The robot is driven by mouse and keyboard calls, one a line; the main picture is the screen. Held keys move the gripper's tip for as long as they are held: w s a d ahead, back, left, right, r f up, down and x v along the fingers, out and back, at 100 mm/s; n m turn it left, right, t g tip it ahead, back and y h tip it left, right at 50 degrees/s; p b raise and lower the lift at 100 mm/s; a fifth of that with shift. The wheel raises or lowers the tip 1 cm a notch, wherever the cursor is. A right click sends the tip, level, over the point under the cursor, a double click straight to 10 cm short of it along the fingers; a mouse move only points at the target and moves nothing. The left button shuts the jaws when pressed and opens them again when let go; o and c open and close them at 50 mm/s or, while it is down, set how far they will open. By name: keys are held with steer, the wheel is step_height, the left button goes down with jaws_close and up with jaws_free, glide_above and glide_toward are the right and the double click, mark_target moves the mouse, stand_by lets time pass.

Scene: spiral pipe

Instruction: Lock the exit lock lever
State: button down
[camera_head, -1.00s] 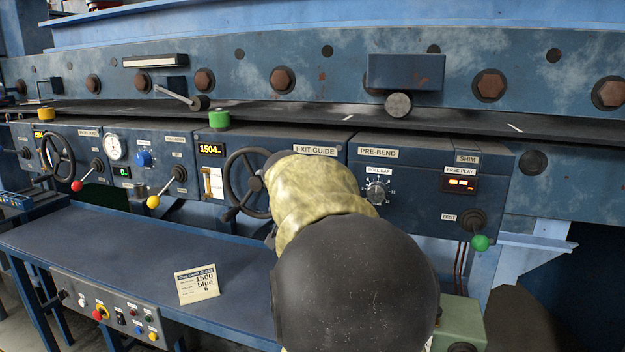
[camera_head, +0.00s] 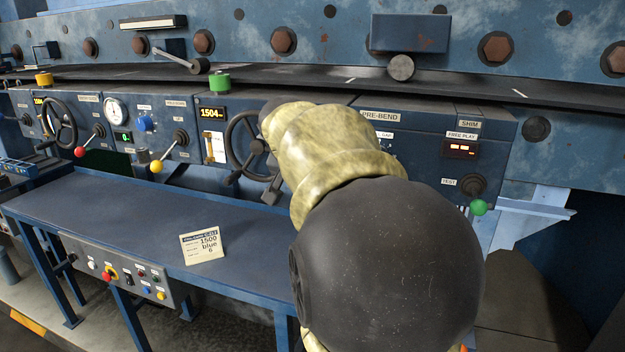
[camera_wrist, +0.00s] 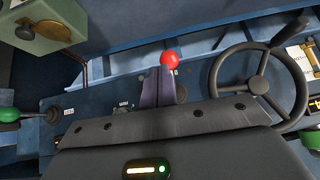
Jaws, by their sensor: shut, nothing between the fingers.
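The lever with a red ball knob (camera_wrist: 170,60) shows in the wrist view, left of the exit handwheel (camera_wrist: 258,84); I take it for the exit lock lever. My gripper (camera_wrist: 156,72) is shut and empty, its fingertips right at the knob. Whether they touch it I cannot tell. The fingers cover part of the lever's shaft. In the head view my arm hides the lever and most of the EXIT GUIDE panel, while the exit handwheel (camera_head: 247,145) shows just left of my wrist.
A blue bench (camera_head: 130,210) with a card (camera_head: 201,245) runs below the panels. The green-knobbed TEST lever (camera_head: 478,207) is right of my arm. A yellow-knobbed lever (camera_head: 156,167) and a red-knobbed one (camera_head: 80,152) stand left. A green box (camera_wrist: 45,25) shows in the wrist view.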

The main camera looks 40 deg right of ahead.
steer(key=s+a+r+b, duration=0.1)
steer(key=s+a+r, duration=0.2)
steer(key=s+a, duration=0.2)
steer(key=shift+a+r, duration=0.35)
steer(key=shift+a, duration=0.65)
steer(key=shift+w+a, duration=0.1)
steer(key=shift+w, duration=0.05)
steer(key=w+a+f+n+y+p, duration=0.35)
steer(key=a+f+n, duration=0.25)
steer(key=a+f, duration=0.45)
steer(key=s+a+f+n+g+y+p, duration=0.1)
steer(key=s+a+f+n, duration=0.1)
steer(key=f, duration=0.5)
steer(key=s+a+f+n+g+y+p, duration=0.1)
steer(key=s+a+f+n+p, duration=0.1)
steer(key=s+a+f, duration=0.3)
step_height(320, 180, down, 3)
steer(key=shift+s+a+f+n+y+p, duration=0.1)
steer(key=shift+s+a+n+y+p, duration=0.25)
steer(key=shift+s+n, duration=0.55)
steer(key=shift+s, duration=0.1)
